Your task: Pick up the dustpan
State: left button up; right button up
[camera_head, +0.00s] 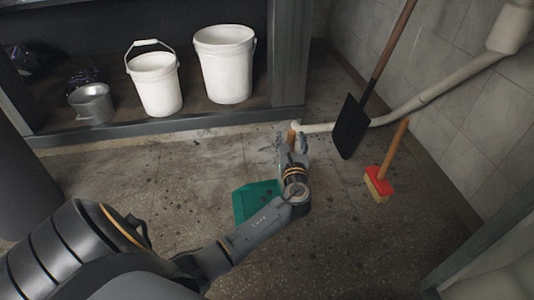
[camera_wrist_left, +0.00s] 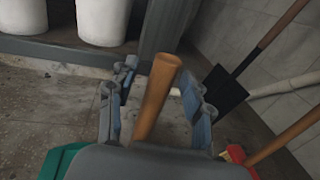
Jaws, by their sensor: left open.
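The dustpan is a teal pan (camera_head: 256,201) on the tiled floor with an upright wooden handle. My left arm covers part of it in the head view. In the left wrist view the handle (camera_wrist_left: 157,95) rises between the fingers, and a teal edge (camera_wrist_left: 62,160) of the pan shows at the lower left. My left gripper (camera_head: 292,143) is open, with one finger on each side of the handle. In the left wrist view the gripper (camera_wrist_left: 160,82) shows gaps between the handle and both fingers. My right gripper is not in view.
A red brush (camera_head: 379,182) with a wooden handle stands right of the dustpan. A black shovel (camera_head: 350,127) leans near a pale pipe (camera_head: 430,95) by the wall. Two white buckets (camera_head: 155,83) (camera_head: 224,64) and a metal pot (camera_head: 92,103) sit on a low shelf behind.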

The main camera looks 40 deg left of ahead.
pick_arm(q)
grip_shut()
jog(key=shift+r, duration=0.2)
dwell(0.4)
